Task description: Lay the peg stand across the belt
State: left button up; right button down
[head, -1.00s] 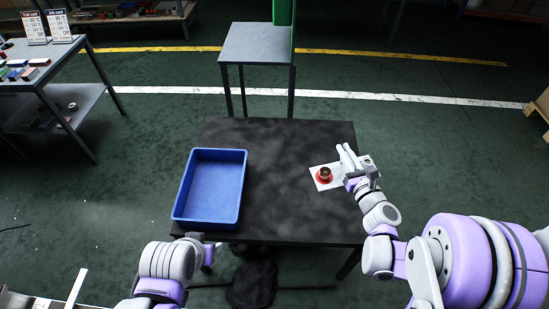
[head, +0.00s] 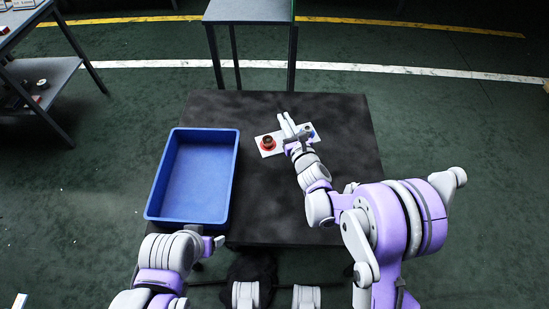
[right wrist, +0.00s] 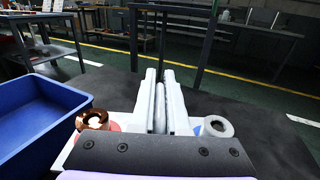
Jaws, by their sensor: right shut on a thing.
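The peg stand (head: 267,152) is a white plate. A brown copper-like coil (head: 267,142) sits on a red disc at its left end, and a grey ring (right wrist: 218,127) sits by a blue patch at its right end. My right gripper (head: 287,125) is shut on the stand's middle; the right wrist view shows a pale upright part (right wrist: 160,107) between the fingers. The stand is over the dark table, but I cannot tell if it touches. My left gripper (head: 213,244) is near the table's front edge, its jaws unclear. I cannot make out a belt.
A blue bin (head: 150,205) stands on the left of the black table (head: 330,110); it looks empty. The table's back and right parts are clear. A grey stand (head: 248,10) is behind the table. A side table (head: 20,30) is at the far left.

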aim_at(280, 134)
jog(key=f, duration=0.2)
jog(key=a+f+b, duration=0.1)
jog(key=f, duration=0.2)
jog(key=f+b, duration=0.1)
jog(key=f, duration=0.1)
jog(key=shift+w+a+f, duration=0.25)
jog(key=shift+w+a, duration=0.1)
pick_arm(q)
jog(key=shift+w+f+b, duration=0.15)
jog(key=shift+f+b, duration=0.15)
jog(key=shift+f, duration=0.85)
jog(key=shift+w+f+b, duration=0.1)
jog(key=shift+f+b, duration=0.2)
jog(key=shift+f, duration=0.8)
pick_arm(e)
jog(key=shift+f, duration=2.1)
jog(key=shift+f, duration=0.2)
pick_arm(q)
jog(key=shift+f, duration=0.1)
pick_arm(e)
jog(key=c, duration=0.9)
grip_release()
jog(key=shift+r, duration=0.1)
